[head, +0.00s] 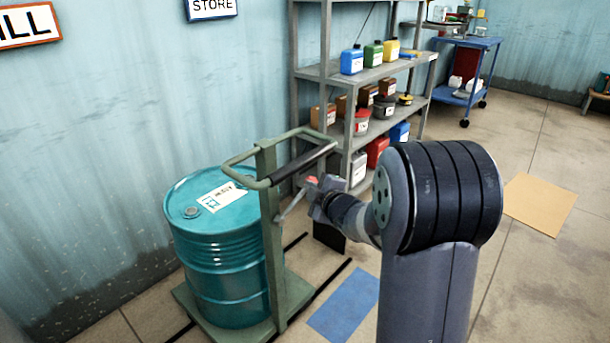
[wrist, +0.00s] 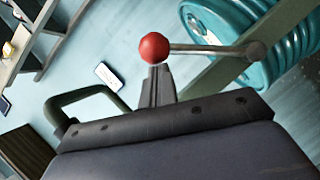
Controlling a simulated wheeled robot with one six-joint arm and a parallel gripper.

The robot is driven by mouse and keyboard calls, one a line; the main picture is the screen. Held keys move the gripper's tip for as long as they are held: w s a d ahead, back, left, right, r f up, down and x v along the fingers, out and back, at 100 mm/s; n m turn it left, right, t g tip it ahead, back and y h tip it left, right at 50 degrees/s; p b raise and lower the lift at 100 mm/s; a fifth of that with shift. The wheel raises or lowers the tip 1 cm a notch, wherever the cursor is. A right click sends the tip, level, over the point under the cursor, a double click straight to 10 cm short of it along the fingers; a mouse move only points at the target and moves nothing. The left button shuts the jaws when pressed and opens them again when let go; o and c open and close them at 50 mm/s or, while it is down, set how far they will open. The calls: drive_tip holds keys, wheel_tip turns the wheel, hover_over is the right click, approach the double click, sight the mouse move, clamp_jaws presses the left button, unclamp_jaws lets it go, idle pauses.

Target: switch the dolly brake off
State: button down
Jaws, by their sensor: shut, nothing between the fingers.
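The dolly (head: 272,235) is a green frame with a dark handle bar, and a teal drum (head: 218,250) stands on it. The brake lever (wrist: 210,49) is a thin metal rod, running from a round pivot on the dolly's post to a red ball knob (wrist: 154,48). The knob also shows in the head view (head: 311,181), partly hidden by my gripper (head: 316,190). In the wrist view my gripper (wrist: 158,72) is shut and empty, its tips right at the knob's lower edge. I cannot tell whether they touch it.
The dolly's handle bar (head: 303,163) is close above and beside my gripper. A grey shelf (head: 330,72) with cans and bottles stands behind. A blue floor mat (head: 344,304) and a tan mat (head: 540,203) lie on open floor. A blue cart (head: 468,95) stands far right.

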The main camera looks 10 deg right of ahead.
drive_tip(key=w+d+f+m+g+y+p, duration=0.1)
drive_tip(key=w+d+f+m+g+p, duration=0.1)
drive_tip(key=p, duration=0.7)
drive_tip(key=shift+w+d+f+m, duration=0.55)
drive_tip(key=shift+d+f+m, duration=0.25)
drive_tip(key=shift+d+f, duration=0.55)
drive_tip(key=shift+a+f, duration=0.15)
drive_tip(key=shift+f, duration=0.2)
drive_tip(key=shift+r, duration=0.1)
